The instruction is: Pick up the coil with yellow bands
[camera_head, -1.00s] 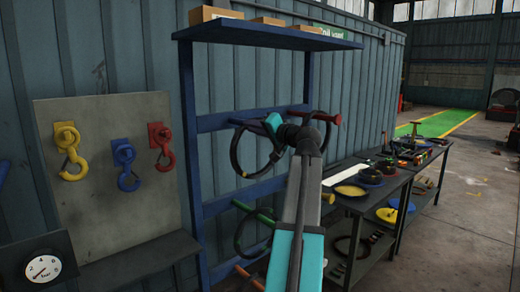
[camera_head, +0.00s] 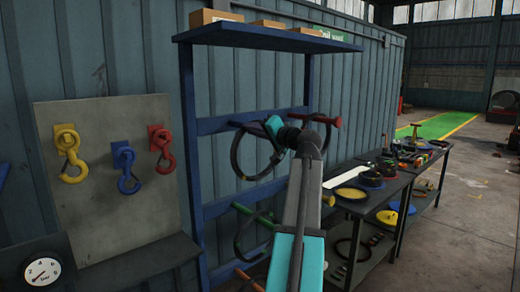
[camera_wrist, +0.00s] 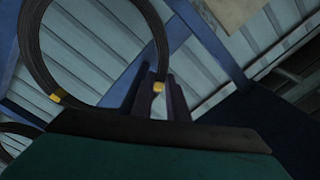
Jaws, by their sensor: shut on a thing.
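The coil with yellow bands is a dark ring; in the wrist view (camera_wrist: 95,104) it fills the upper left, with one yellow band at its lower left and another between my fingers. My gripper (camera_wrist: 159,92) is shut on the coil's rim at that band. I cannot tell whether the coil still touches a peg.
The blue rack (camera_head: 187,130) has a red-ended peg (camera_head: 327,120) just right of my wrist and a lower peg with a green coil (camera_head: 238,235). A shelf with boxes (camera_head: 215,17) is above. A cluttered dark table (camera_head: 378,205) stands to the right.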

